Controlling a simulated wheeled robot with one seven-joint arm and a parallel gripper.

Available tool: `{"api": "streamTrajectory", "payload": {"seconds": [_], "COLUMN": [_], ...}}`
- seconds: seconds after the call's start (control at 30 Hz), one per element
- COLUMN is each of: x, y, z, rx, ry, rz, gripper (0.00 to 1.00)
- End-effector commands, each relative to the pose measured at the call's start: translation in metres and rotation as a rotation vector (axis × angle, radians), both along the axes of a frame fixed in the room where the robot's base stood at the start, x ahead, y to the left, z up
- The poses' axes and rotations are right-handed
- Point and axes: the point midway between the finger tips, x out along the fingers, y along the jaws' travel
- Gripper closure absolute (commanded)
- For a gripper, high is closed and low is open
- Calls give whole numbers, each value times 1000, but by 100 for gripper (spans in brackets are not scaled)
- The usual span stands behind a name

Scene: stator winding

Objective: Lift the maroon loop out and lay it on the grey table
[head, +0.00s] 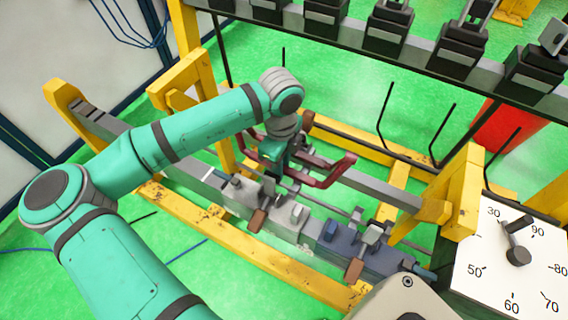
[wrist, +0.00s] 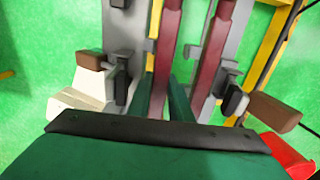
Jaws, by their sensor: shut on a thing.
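The maroon loop (head: 335,173) is a long frame with upturned ends, lying along the grey beam of the fixture in the head view. In the wrist view its two parallel bars run up the picture, the left bar (wrist: 168,45) and the right bar (wrist: 213,65). My gripper (head: 273,158) points down at the loop. In the wrist view its green fingers (wrist: 166,98) are shut on the left bar. My arm and wrist hide part of the loop in the head view. I cannot tell whether the loop touches the fixture. I cannot make out a grey table.
Clamps with brown handles flank the loop, one grey (head: 258,219) and one on a blue block (head: 356,268). Yellow frame posts (head: 462,190) stand at the fixture's ends. A rail of black clamps (head: 455,50) runs behind. A white dial panel (head: 515,265) stands at right.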

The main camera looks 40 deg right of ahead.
Motion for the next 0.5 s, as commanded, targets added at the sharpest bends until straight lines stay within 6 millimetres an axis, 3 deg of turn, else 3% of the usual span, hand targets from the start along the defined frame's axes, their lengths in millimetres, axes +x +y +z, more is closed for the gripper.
{"api": "streamTrajectory", "payload": {"seconds": [0.5], "x": [0], "y": [0], "z": [22], "rx": [-1], "ry": [-1], "rz": [0], "gripper": [100]}}
